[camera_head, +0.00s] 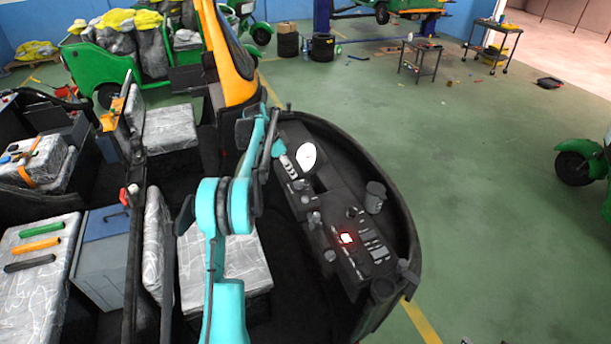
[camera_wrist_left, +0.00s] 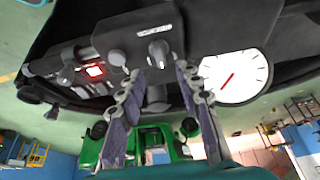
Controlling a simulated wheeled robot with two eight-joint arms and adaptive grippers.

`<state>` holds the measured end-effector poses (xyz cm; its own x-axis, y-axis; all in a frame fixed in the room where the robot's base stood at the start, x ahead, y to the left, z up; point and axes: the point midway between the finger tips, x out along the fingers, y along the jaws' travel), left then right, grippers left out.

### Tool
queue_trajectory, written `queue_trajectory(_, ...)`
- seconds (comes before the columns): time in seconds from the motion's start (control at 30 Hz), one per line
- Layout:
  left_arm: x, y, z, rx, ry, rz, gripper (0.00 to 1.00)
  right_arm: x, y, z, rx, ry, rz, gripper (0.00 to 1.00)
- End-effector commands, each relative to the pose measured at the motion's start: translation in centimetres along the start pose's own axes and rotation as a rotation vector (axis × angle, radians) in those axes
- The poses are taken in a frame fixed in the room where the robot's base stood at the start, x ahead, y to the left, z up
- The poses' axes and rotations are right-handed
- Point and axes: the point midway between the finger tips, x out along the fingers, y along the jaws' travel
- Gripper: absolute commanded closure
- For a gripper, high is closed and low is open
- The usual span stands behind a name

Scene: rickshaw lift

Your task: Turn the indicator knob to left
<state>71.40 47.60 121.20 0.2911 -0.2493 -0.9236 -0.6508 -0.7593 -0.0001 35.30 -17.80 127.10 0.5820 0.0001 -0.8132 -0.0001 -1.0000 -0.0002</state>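A grey knob (camera_wrist_left: 158,52) with a small pale label beside it sits on the black dashboard (camera_head: 325,222). In the left wrist view it lies just beyond and between my fingertips, apparently with a gap to each finger. I cannot read the label to confirm that it is the indicator knob. My left gripper (camera_wrist_left: 158,74) is open and empty, pointing at the panel. In the head view the left gripper (camera_head: 290,170) is over the dash beside the white gauge (camera_head: 307,156). My right gripper is in neither view.
A red lit button (camera_head: 347,238) and several switches are farther along the panel. A grey cup-like cylinder (camera_head: 375,197) stands on the dash. The curved black front rim surrounds the panel. A wrapped seat (camera_head: 225,265) lies below my arm. Open green floor extends to the right.

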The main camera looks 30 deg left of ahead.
Motion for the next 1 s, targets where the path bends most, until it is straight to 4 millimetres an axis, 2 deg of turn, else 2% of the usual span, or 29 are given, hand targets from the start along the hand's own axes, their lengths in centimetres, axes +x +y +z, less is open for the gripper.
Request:
queue_trajectory(0.2,3.7,0.1,0.0,-0.001,0.000,0.000,0.66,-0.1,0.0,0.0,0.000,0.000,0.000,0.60)
queue_trajectory(0.4,6.2,0.1,-0.1,0.000,0.000,0.000,0.66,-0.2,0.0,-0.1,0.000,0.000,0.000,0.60)
queue_trajectory(0.77,6.9,0.1,-0.1,-0.002,0.000,-0.001,0.66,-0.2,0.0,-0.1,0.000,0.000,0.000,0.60)
queue_trajectory(0.9,6.9,0.1,-0.1,-0.002,0.000,-0.001,1.00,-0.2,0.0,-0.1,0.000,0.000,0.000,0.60)
queue_trajectory(1.0,6.9,0.1,-0.1,-0.002,0.000,-0.001,1.00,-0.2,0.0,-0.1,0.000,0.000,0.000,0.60)
